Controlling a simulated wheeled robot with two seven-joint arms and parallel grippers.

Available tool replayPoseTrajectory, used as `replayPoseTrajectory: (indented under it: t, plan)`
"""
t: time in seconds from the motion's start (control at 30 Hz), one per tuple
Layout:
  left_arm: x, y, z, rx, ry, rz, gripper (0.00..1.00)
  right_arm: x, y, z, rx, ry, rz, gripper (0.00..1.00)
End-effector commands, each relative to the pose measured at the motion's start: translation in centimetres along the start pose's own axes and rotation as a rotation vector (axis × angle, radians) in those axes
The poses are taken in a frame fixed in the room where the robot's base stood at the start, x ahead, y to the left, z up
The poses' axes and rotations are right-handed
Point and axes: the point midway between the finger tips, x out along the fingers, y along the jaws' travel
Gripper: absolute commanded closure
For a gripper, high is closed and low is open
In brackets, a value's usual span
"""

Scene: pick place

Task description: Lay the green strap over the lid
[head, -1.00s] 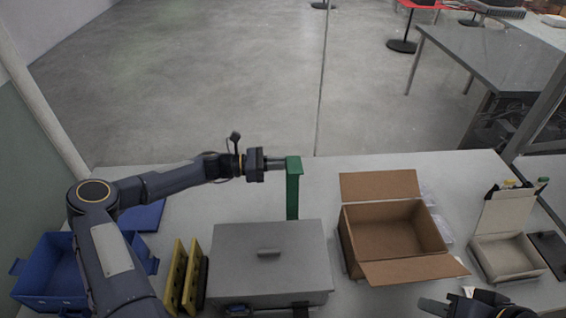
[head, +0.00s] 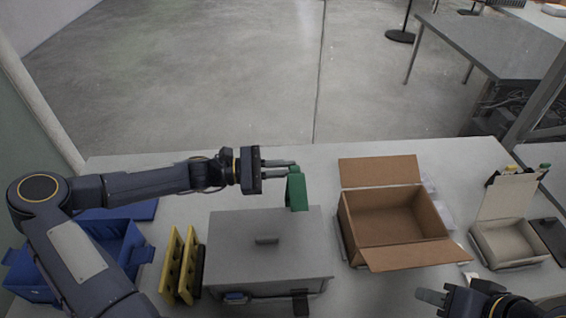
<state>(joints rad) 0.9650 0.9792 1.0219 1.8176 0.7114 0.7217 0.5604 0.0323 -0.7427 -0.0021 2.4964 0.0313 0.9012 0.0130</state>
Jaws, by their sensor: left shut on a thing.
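The green strap (head: 297,190) hangs from the fingertips of my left gripper (head: 291,168), which is shut on it. The strap's lower end shows just at the back edge of the lid, right of the middle; I cannot tell whether it touches. A dark latch (head: 300,304) shows at the box's front right. My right gripper (head: 432,297) is low at the bottom right, apart from the strap and lid; its jaw opening is unclear.
Yellow slotted pieces (head: 178,265) stand close left of the box. A blue crate (head: 35,290) is further left, partly behind my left arm. An open cardboard box (head: 408,258) stands right of the lid, with a small pale box (head: 512,249) beyond it.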

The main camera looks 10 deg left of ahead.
Motion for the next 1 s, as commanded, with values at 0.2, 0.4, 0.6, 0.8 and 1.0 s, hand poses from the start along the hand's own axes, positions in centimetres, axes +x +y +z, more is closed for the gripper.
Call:
replayPoseTrajectory:
  t: [0.2,0.4,0.6,0.8,1.0]
  plan:
    - [-0.01,-0.9,0.3,0.047,-0.001,-0.001,1.0,0.31,0.14,0.15,0.0,0.0,0.0,0.64]
    - [-0.01,-0.98,0.38,0.056,-0.001,0.0,1.0,0.31,0.14,0.15,0.0,0.0,0.0,0.64]
    - [0.0,-0.96,0.37,0.055,-0.001,0.0,1.0,0.3,0.14,0.15,0.0,0.0,0.0,0.64]
    - [0.0,-0.96,0.36,0.054,-0.001,0.0,0.8,0.3,0.14,0.15,0.0,0.0,0.0,0.64]
    - [-0.18,-0.95,0.31,0.054,0.0,0.0,0.8,0.35,0.16,0.17,0.0,0.0,0.0,0.64]
